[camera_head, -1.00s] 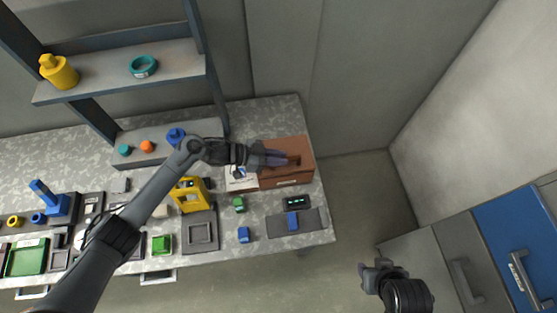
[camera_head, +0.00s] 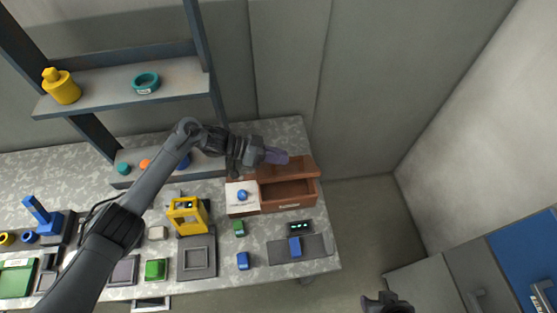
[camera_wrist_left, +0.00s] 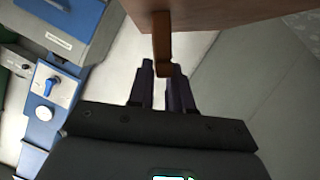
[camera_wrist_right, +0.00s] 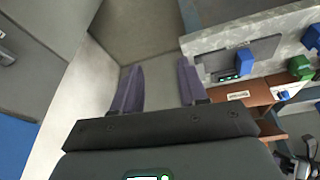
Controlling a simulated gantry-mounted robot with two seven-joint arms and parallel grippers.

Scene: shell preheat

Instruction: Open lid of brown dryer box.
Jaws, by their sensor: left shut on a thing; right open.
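The brown dryer box (camera_head: 288,204) stands near the right end of the table, its inside visible from above. Its brown lid (camera_head: 302,168) is raised at the back of the box. My left gripper (camera_head: 277,156) is at the lid. In the left wrist view the fingers (camera_wrist_left: 162,82) are shut on the lid's brown handle (camera_wrist_left: 162,45), with the lid panel (camera_wrist_left: 220,12) above. My right gripper (camera_wrist_right: 158,85) is open and empty, away from the table; in the head view only part of it shows at the bottom edge. The box also shows in the right wrist view (camera_wrist_right: 255,92).
A white panel with a blue knob (camera_head: 242,195) is left of the box opening. A small display (camera_head: 300,227) and a grey mat with a blue block (camera_head: 295,246) lie in front. A yellow device (camera_head: 187,215) stands further left. A shelf (camera_head: 120,90) rises behind.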

